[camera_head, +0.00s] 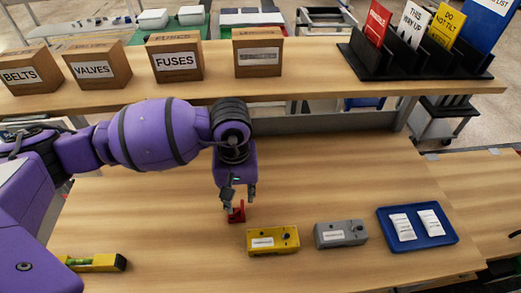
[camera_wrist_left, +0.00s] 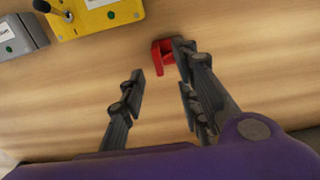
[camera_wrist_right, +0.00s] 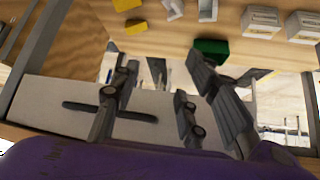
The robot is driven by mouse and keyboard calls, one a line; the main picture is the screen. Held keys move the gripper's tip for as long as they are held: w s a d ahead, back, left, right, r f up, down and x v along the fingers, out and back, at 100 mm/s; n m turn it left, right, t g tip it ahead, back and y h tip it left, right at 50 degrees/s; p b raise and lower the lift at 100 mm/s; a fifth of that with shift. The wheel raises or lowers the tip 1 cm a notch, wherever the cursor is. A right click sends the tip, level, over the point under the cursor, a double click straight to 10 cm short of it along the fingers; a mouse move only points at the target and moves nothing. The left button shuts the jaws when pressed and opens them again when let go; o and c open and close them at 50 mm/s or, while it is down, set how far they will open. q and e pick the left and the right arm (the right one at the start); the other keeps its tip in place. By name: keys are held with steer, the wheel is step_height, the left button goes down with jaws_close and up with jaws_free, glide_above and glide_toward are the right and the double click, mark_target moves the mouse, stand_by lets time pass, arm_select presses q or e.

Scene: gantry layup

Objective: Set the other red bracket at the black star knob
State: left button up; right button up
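One red bracket (camera_head: 237,212) stands on the table just left of a yellow box (camera_head: 273,240). It also shows in the left wrist view (camera_wrist_left: 160,60). My left gripper (camera_head: 238,197) is open, pointing down over the bracket; in its wrist view the bracket is by the right fingertip, and I cannot tell whether they touch. No second red bracket shows.
A blue tray (camera_head: 447,243) with white packets lies right of the grey box. A yellow level (camera_head: 97,263) lies front left. A raised shelf (camera_head: 215,86) with labelled boxes and a black sign rack (camera_head: 400,67) runs behind. The table front is mostly clear.

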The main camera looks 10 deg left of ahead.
mark_target(242, 207)
arm_select(q)
step_height(242, 207, down, 6)
steer(key=shift+w+d+r+p, duration=0.1)
steer(key=shift+d+p, duration=0.05)
steer(key=shift+p, duration=0.25)
jaws_close()
